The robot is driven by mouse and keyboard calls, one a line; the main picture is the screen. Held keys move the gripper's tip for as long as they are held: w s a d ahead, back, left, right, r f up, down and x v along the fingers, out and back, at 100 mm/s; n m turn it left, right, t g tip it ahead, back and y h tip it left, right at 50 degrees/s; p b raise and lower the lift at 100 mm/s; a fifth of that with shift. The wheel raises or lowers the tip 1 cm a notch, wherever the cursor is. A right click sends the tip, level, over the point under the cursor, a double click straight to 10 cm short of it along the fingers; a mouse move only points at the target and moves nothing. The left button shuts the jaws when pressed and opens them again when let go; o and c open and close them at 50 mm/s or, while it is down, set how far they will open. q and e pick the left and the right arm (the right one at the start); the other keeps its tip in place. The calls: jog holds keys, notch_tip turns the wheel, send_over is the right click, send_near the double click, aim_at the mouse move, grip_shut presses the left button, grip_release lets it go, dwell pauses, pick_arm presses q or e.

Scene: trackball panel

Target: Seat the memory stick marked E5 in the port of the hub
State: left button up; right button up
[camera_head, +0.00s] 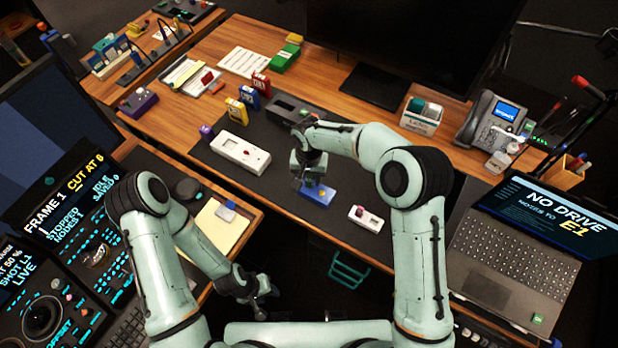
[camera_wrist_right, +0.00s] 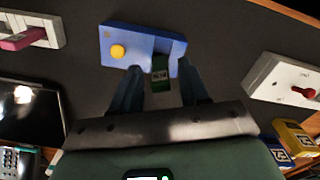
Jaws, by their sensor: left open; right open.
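A blue box (camera_head: 318,194) with a yellow button lies on the dark mat; I take it for the hub. It also shows in the right wrist view (camera_wrist_right: 118,42). A small green stick (camera_wrist_right: 160,68) with a pale label is at the box's dark slot, between my right fingers; its marking is too small to read for sure. I cannot tell how deep it sits. My left gripper (camera_head: 262,290) is open and empty, low at the front.
A white device (camera_head: 240,152) with a red knob lies left on the mat. A small white box (camera_head: 366,217) with a magenta stick is right of the blue box. Red (camera_head: 261,83), blue (camera_head: 249,97) and yellow (camera_head: 237,112) labelled blocks stand behind. A laptop (camera_head: 510,250) is at right.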

notch_tip(320, 180, up, 11)
dwell(0.3)
dwell(0.5)
